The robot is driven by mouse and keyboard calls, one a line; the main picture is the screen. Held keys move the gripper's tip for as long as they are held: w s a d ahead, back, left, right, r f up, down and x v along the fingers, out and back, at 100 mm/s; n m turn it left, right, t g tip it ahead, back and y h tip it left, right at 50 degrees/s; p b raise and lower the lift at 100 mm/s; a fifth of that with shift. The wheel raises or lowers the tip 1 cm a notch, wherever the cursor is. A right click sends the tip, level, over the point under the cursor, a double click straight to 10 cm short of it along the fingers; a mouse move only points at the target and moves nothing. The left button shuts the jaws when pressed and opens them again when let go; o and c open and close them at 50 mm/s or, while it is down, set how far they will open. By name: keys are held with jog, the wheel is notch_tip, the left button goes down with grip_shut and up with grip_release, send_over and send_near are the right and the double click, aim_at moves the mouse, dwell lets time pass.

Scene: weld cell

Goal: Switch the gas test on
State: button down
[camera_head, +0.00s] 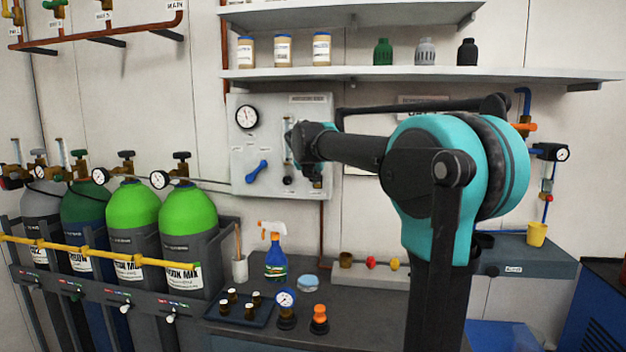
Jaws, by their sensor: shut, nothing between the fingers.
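The light grey gas test panel (268,111) is on the back wall. It carries a round dial gauge (246,117), a blue lever handle (257,172) set at a slant, and a clear vertical tube (288,172). My arm reaches in from the right across the panel's right side. My wrist hides part of the panel; no switch can be made out there, nor any contact.
Gas cylinders (188,235) stand in a rack behind a yellow rail at left. The bench below holds a spray bottle (275,252), a dark tray (240,312) of small parts and a loose gauge (286,302). Shelves (420,74) hang above.

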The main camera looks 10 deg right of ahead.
jog(key=shift+w+d+r, duration=0.1)
jog(key=shift+w+d, duration=0.1)
jog(key=shift+w, duration=0.4)
jog(key=shift+w+d+r, duration=0.15)
jog(key=shift+w, duration=0.3)
jog(key=shift+r, duration=0.2)
jog(key=shift+r, duration=0.65)
